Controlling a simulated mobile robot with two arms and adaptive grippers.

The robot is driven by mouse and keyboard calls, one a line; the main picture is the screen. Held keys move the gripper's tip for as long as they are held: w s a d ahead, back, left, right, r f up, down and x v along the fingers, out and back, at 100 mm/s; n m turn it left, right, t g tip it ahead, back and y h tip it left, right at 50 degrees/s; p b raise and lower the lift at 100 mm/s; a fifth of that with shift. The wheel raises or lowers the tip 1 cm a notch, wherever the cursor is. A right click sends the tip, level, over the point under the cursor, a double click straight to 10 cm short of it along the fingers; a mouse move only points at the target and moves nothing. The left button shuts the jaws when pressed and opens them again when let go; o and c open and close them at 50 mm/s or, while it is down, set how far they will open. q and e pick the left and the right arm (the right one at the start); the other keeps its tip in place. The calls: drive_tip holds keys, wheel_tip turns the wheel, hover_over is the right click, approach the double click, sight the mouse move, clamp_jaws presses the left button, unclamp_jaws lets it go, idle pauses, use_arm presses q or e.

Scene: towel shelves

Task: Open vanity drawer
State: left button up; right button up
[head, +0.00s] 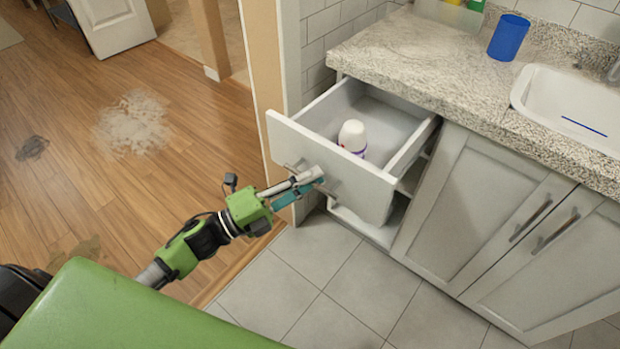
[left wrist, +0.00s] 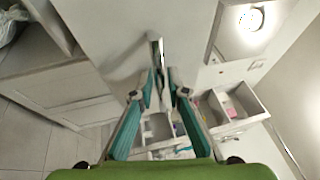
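The vanity drawer (head: 345,165) stands pulled well out from under the counter in the head view. A white bottle (head: 353,135) with a purple mark is inside it. My left gripper (head: 318,176) is at the drawer's front, over its metal handle (head: 335,188). In the left wrist view, the fingertips (left wrist: 161,82) are close together on either side of the handle (left wrist: 156,48), with the drawer front (left wrist: 110,35) just beyond. The fingers look shut on the handle and partly hide it. My right gripper is in neither view.
A granite counter (head: 420,65) holds a blue cup (head: 508,38) and a sink (head: 575,105). Shut cabinet doors (head: 480,210) are right of the drawer. A wall edge (head: 268,80) stands close to its left. The tiled floor (head: 320,290) in front is clear.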

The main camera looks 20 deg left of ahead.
use_arm(q)
drive_tip(key=v, duration=1.2)
drive_tip(key=shift+w+d+f, duration=0.1)
